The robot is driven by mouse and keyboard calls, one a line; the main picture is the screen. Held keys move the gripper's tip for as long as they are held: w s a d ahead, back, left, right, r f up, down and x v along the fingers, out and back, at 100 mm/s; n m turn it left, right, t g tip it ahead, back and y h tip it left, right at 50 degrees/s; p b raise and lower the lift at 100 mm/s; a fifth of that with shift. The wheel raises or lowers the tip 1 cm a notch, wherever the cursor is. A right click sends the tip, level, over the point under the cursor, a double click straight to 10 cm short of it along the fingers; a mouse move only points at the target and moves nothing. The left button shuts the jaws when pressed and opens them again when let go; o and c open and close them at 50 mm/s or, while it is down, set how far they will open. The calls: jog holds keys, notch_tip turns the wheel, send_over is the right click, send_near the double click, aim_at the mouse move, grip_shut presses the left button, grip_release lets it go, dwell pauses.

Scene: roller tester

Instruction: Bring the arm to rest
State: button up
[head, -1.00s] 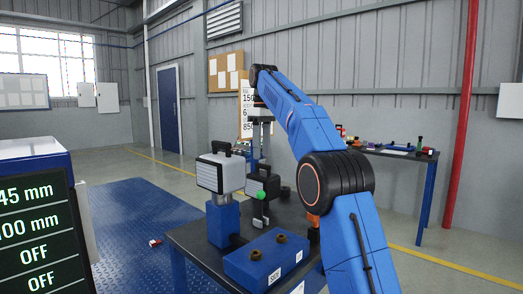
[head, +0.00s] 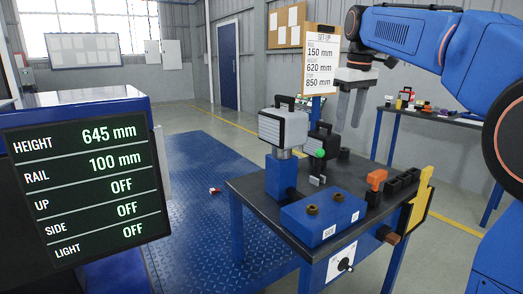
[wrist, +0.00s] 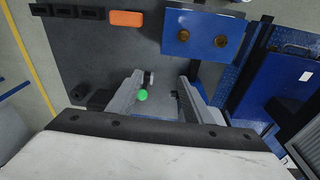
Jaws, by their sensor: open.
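My blue arm reaches in from the right side of the head view. My gripper (head: 350,108) hangs above the back of the dark work table, its two grey fingers pointing down. In the wrist view my gripper (wrist: 164,88) has its fingers spread apart. A green knob (wrist: 143,95) on a dark device shows between them, lower down. The green knob (head: 320,153) stands on the table in the head view, below and left of the fingers. I see nothing held between the fingers.
The work table (head: 250,192) carries a grey box lamp (head: 285,128) on a blue post, a blue block (head: 322,214) with two knobs, and an orange handle (head: 376,178). A display (head: 85,180) stands left. A set-up board (head: 320,62) stands behind.

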jog(key=s+d+f+m+t, duration=0.1)
jog(key=s+d+f+m, duration=0.1)
jog(key=s+f, duration=1.3)
jog(key=s+d+f+m+t, duration=0.1)
jog(key=s+f+m, duration=0.3)
jog(key=s+f, duration=1.1)
jog(key=s+t, duration=0.1)
jog(key=s, duration=0.4)
jog(key=shift+d+f, duration=0.25)
jog(key=shift+d, duration=0.15)
